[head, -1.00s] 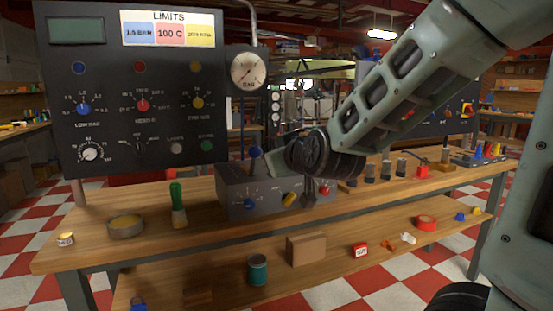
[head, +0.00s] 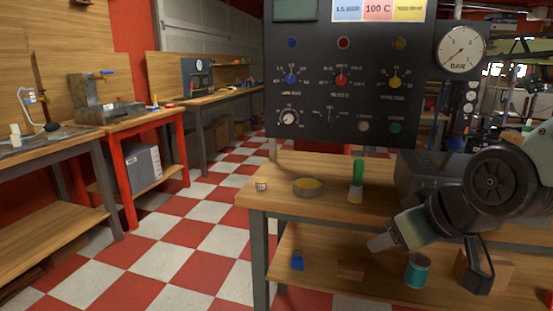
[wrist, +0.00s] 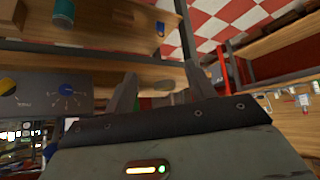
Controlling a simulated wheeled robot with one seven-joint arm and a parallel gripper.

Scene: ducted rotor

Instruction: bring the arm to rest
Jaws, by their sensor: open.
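My gripper (wrist: 158,84) shows in the wrist view as two grey fingers, spread apart, with nothing between them. In the head view my arm's dark wrist joint is at the right, in front of the bench (head: 285,196). The pale end of my arm hangs low in front of the bench's front edge and the lower shelf. My arm hides much of the grey box (head: 420,172) on the bench.
A black control panel (head: 330,105) with a round gauge (head: 461,50) stands behind the bench. A teal can (head: 417,270) is on the shelf. Checkered floor (head: 190,235) is free at left.

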